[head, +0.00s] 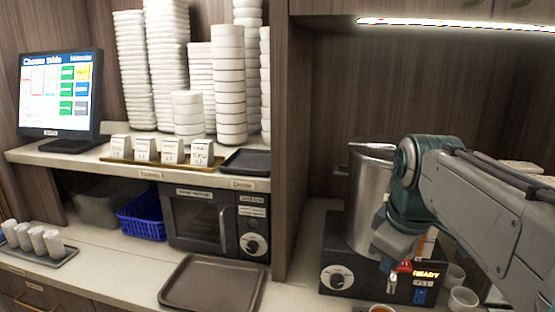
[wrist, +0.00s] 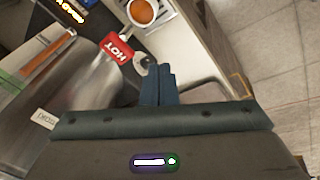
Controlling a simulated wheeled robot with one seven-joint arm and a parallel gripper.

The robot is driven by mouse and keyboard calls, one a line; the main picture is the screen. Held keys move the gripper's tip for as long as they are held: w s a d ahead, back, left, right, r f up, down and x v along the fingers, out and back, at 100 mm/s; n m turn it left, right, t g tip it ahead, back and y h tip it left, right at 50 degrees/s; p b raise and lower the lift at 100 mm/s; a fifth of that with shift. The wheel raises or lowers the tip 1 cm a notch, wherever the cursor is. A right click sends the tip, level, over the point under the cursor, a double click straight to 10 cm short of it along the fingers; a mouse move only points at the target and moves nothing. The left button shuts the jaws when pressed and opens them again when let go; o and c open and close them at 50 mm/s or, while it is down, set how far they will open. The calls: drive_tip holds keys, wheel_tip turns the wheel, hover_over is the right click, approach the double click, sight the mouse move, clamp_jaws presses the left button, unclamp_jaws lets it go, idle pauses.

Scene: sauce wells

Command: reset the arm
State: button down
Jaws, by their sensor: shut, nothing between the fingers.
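My gripper (wrist: 158,72) is shut and empty in the wrist view, its two fingers together. Its tips are beside a red HOT tag (wrist: 117,49) and apart from a white cup of orange sauce (wrist: 141,12). In the head view my arm (head: 480,205) reaches in from the right, in front of a steel pot (head: 368,195). The fingers are hard to make out there. The red tag (head: 405,267) shows just below the arm's end.
The pot stands on a black warmer with a knob (head: 337,278) and a READY display. White cups (head: 462,299) stand at its right. A brown tray (head: 212,284) lies on the counter to the left. A microwave (head: 215,222) and stacked bowls (head: 229,85) are further back.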

drive_tip(key=s+a+f+m, duration=0.2)
drive_tip(key=s+f+m, duration=0.2)
drive_tip(key=f, duration=0.3)
drive_tip(key=s+a+f+m, duration=0.2)
drive_tip(key=s+f+m, duration=0.2)
drive_tip(key=f, duration=0.3)
drive_tip(key=shift+s+a+m, duration=0.15)
drive_tip(key=shift+a+m, duration=0.15)
drive_tip(key=shift+a, duration=0.05)
drive_tip(key=shift+d+f, duration=0.1)
